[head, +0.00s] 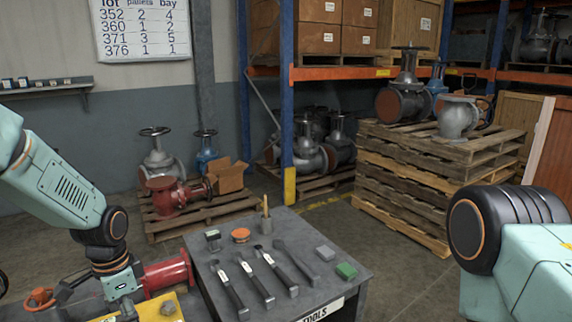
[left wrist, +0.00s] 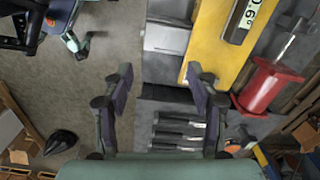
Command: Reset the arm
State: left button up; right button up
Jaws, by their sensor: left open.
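My left arm comes in from the left in the head view and hangs down, with its gripper (head: 127,308) low over the yellow surface beside the dark tool table. In the left wrist view the two fingers of my left gripper (left wrist: 160,77) stand wide apart with nothing between them. The yellow surface (left wrist: 208,42) lies below, close to the right finger. My right arm shows at the right edge of the head view, but its gripper is outside the picture.
A red flanged pipe (head: 168,274) lies just right of my left wrist. Stacked pallets (head: 425,175) with valves stand at the right.

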pick_arm(q)
jog(key=w+d+f+n+t, duration=0.2)
jog(key=d+f+n+t, duration=0.1)
jog(key=f+n+t, duration=0.15)
jog(key=s+d+f+n, duration=0.4)
jog(key=s+f, duration=0.3)
jog(key=s, duration=0.2)
jog(key=s+f+n+g+b, duration=0.1)
jog(key=s+f, duration=0.3)
jog(key=s, duration=0.8)
jog(key=s+d+f+g+b, duration=0.1)
jog(key=s+f+g, duration=0.2)
jog(key=s, duration=1)
jog(key=shift+f+n, duration=0.35)
jog(key=shift+f, duration=0.05)
